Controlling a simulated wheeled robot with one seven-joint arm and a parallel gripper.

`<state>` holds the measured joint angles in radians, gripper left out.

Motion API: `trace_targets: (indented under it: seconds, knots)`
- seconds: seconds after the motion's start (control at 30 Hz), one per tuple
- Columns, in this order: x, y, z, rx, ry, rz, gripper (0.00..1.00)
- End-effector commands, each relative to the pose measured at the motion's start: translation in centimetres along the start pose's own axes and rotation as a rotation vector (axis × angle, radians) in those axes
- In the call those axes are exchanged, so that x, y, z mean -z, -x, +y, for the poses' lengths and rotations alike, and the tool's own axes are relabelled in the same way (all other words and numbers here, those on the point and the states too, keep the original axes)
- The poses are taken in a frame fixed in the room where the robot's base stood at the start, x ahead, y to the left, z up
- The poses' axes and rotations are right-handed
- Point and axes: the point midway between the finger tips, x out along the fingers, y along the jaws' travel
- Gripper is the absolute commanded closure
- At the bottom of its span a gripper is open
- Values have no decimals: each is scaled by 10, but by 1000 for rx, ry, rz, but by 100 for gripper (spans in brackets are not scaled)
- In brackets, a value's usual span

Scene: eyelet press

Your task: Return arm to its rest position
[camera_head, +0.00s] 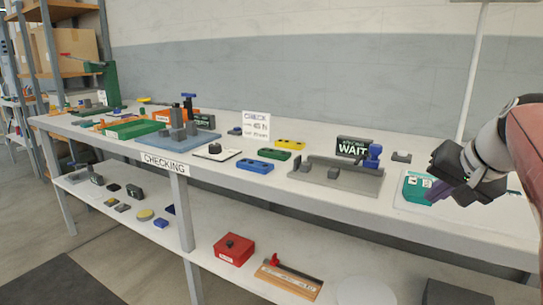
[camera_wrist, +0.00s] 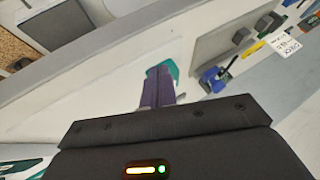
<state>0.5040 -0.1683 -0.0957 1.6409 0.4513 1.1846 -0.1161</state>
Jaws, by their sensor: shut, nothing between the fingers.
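My gripper (camera_head: 440,190) is at the right of the head view, dark with purple fingers, held above the right part of the white bench (camera_head: 300,195). In the wrist view its purple fingers (camera_wrist: 157,90) are together with nothing between them. A teal item (camera_head: 415,186) with white labels lies on the bench just left of and behind my gripper. Teal also shows behind the fingertips in the wrist view (camera_wrist: 168,66). My fingers partly cover it there, and I cannot tell the gap between them.
A grey fixture plate (camera_head: 338,178) with a blue clamp (camera_head: 374,155) and a "WAIT" sign (camera_head: 352,147) stands left of my gripper. Blue (camera_head: 255,166) and yellow (camera_head: 290,144) blocks lie further left. A lower shelf holds a red box (camera_head: 233,250). A thin pole (camera_head: 472,70) rises behind my gripper.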

Motion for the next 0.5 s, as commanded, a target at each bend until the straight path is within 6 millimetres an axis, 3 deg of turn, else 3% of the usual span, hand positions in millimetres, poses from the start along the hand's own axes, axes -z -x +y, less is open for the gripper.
trace_targets:
  seconds: [0.17,0.23,0.3,0.4,0.5]
  knots:
    - [-92,-18,-27,-36,144,-69,100]
    - [-140,-27,-31,-58,231,-95,100]
    - [-186,-36,-29,-80,319,-114,100]
    - [-237,-47,-19,-105,431,-129,100]
    - [-272,-56,-8,-121,516,-135,100]
